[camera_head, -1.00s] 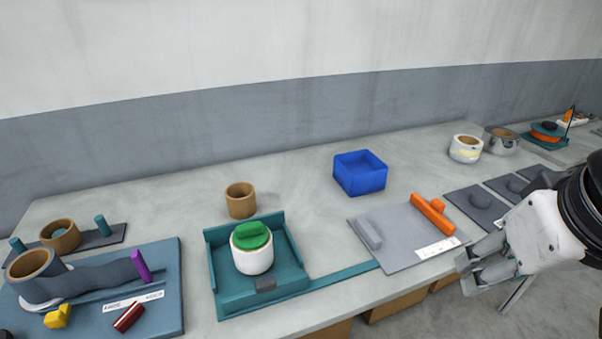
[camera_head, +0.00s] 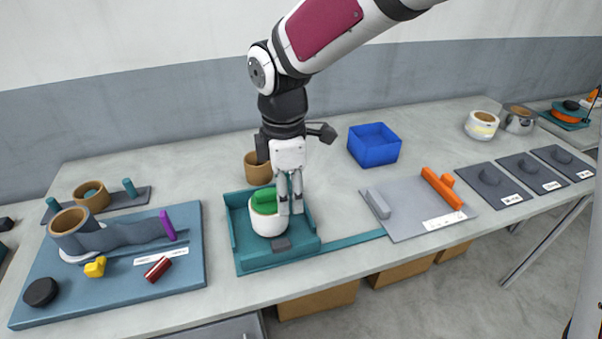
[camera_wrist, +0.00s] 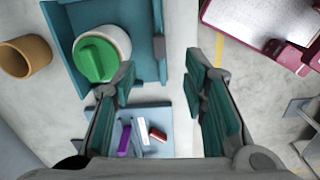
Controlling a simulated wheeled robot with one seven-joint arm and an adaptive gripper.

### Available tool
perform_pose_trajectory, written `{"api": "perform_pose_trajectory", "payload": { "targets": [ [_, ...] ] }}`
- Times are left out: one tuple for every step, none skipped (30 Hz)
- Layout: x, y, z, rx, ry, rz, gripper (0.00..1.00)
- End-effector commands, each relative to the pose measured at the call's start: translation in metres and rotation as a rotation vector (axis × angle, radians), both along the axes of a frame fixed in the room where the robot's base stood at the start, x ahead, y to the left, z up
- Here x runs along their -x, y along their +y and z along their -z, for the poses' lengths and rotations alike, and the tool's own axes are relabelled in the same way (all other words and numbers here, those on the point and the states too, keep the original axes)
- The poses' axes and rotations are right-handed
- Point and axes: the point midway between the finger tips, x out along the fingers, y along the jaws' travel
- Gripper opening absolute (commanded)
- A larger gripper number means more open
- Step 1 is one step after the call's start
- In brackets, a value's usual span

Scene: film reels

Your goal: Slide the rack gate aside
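A teal rack (camera_head: 240,232) stands near the table's front edge, with low walls around a white pot (camera_head: 268,224) that has a green lid (camera_head: 264,202). A grey block (camera_head: 281,244), apparently the gate's handle, is at the rack's front wall; a teal rail (camera_head: 345,243) runs right from there. My gripper (camera_head: 290,211) points down over the rack's right part. It is open, with nothing between its fingers in the wrist view (camera_wrist: 160,68). The grey block also shows there (camera_wrist: 158,48), beyond the fingertips. Contact with the rack cannot be told.
A brown cup (camera_head: 257,172) stands close behind the rack. A blue bin (camera_head: 374,146) is at the back right. A grey board (camera_head: 405,215) with an orange bar (camera_head: 442,190) lies right of the rack. A blue board (camera_head: 120,280) with small parts lies left.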

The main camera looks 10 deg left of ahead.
Motion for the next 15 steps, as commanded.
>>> {"api": "perform_pose_trajectory", "payload": {
  "targets": [
    [0.002,0.009,0.006,-0.001,0.013,-0.041,0.4],
    [0.002,0.013,0.008,-0.003,0.017,-0.059,0.4],
    [0.003,0.017,0.011,-0.003,0.022,-0.079,0.4],
    [0.003,0.019,0.013,-0.004,0.025,-0.09,0.4],
    [0.004,0.021,0.014,-0.005,0.026,-0.097,0.4],
    [0.004,0.022,0.017,-0.005,0.027,-0.102,0.4],
    [0.004,0.022,0.019,-0.005,0.028,-0.104,0.4],
    [0.004,0.022,0.021,-0.005,0.028,-0.104,0.4],
    [0.004,0.022,0.025,-0.004,0.029,-0.104,0.4],
    [0.004,0.021,0.029,-0.004,0.03,-0.103,0.4],
    [0.004,0.021,0.033,-0.004,0.03,-0.103,0.4],
    [0.004,0.021,0.039,-0.004,0.03,-0.103,0.4],
    [0.005,0.021,0.045,-0.003,0.031,-0.103,0.4],
    [0.005,0.021,0.05,-0.003,0.031,-0.103,0.4],
    [0.005,0.021,0.059,-0.002,0.032,-0.103,0.4]
  ]
}}
